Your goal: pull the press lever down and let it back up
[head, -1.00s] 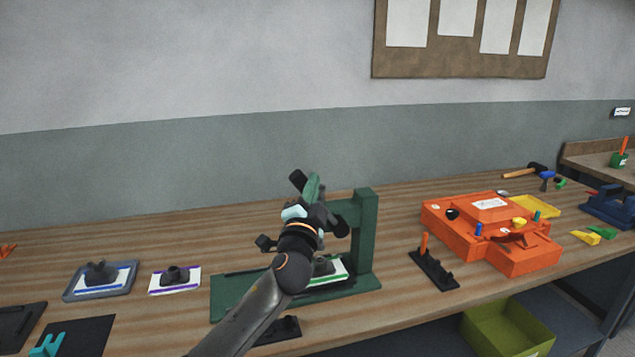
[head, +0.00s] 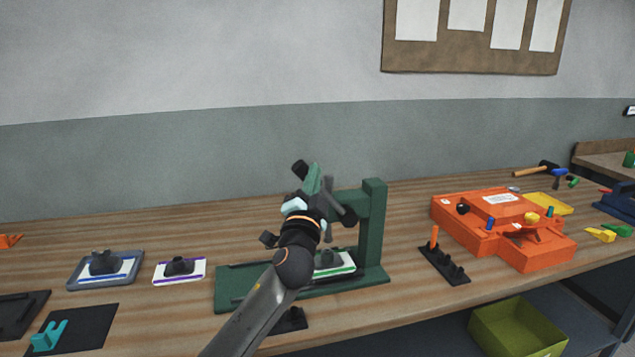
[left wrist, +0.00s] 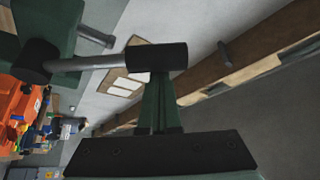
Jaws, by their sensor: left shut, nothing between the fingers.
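The green press stands mid-bench, its post (head: 374,230) upright on a flat green base (head: 235,287). Its lever has a grey rod (head: 329,193) between a dark hub (head: 349,216) and a black cylindrical grip (head: 299,168). The lever is raised. In the left wrist view, the grip (left wrist: 157,58) lies across the tips of my left gripper (left wrist: 157,80), and the rod (left wrist: 90,62) runs left from it. My left gripper (head: 315,170) is shut with nothing between its green fingers. I cannot tell whether the tips touch the grip. My right gripper is not in view.
A white plate with a green stripe (head: 347,263) lies on the press base, partly behind my arm. Plates with dark knobs (head: 179,267) stand left. A black rack (head: 445,266) and an orange mould (head: 500,225) stand right. The bench behind the press is clear.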

